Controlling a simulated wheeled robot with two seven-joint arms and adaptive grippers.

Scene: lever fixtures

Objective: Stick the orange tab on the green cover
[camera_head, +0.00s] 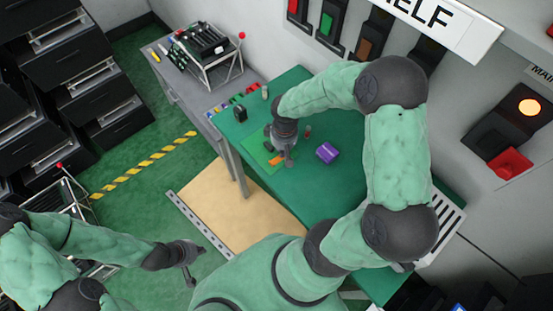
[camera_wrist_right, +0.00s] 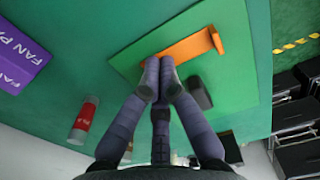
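The orange tab (camera_head: 277,160) is over the light green cover (camera_head: 256,152) on the green table. In the right wrist view the tab (camera_wrist_right: 192,46) is a flat strip with a raised piece at its right end, over the cover (camera_wrist_right: 228,75). My right gripper (camera_head: 287,160) points down at the tab. In the right wrist view its fingertips (camera_wrist_right: 160,66) are drawn together at the tab's left end and appear shut on it. Whether the tab touches the cover is unclear. My left gripper (camera_head: 189,274) hangs apart over the floor; its finger opening is unclear.
A purple box (camera_head: 327,152) and a red cylinder (camera_head: 308,132) stand right of the cover. A black block (camera_head: 240,114) is near the table's left edge. A dark block (camera_wrist_right: 198,92) is close to my right fingers. A grey side table (camera_head: 190,100) adjoins.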

